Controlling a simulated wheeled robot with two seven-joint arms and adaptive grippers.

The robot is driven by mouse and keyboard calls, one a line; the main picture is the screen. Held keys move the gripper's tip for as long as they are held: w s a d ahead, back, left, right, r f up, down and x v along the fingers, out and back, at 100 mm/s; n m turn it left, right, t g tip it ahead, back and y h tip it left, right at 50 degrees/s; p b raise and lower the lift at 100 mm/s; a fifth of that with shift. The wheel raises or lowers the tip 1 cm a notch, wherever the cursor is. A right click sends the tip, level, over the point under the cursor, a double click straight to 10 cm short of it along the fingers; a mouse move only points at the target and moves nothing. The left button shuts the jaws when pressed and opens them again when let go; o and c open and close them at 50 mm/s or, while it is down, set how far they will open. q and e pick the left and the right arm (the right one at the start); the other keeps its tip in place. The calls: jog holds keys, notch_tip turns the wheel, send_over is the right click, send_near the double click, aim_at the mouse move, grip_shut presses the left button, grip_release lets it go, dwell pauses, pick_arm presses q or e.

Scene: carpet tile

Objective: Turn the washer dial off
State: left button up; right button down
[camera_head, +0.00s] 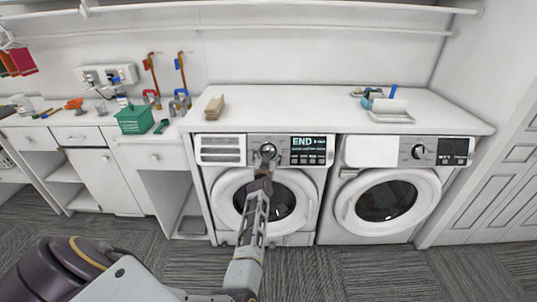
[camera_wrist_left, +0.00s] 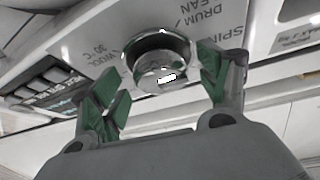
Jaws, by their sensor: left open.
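The washer (camera_head: 229,190) on the left has a round front door and a control panel whose display (camera_head: 308,143) reads END. Its silver dial (camera_wrist_left: 160,62) fills the middle of the left wrist view, with printed labels such as DRUM CLEAN and SPIN around it. In the head view the dial (camera_head: 268,150) is partly covered by my gripper. My left gripper (camera_wrist_left: 163,88) is open, its green-padded fingers on either side of the dial. I cannot tell whether the pads touch it. My left gripper also shows in the head view (camera_head: 266,157). My right gripper is not in view.
A second machine (camera_head: 345,205) with its own dial (camera_head: 418,152) stands to the right. The white counter (camera_head: 300,105) above holds a wooden block (camera_head: 214,107) and a small tray (camera_head: 390,115). A green box (camera_head: 133,119) stands on the left counter. Carpet lies in front.

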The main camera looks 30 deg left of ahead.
pick_arm(q)
jog(key=shift+r, duration=0.1)
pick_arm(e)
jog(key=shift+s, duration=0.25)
pick_arm(q)
jog(key=shift+c, duration=1)
jog(key=c, duration=0.8)
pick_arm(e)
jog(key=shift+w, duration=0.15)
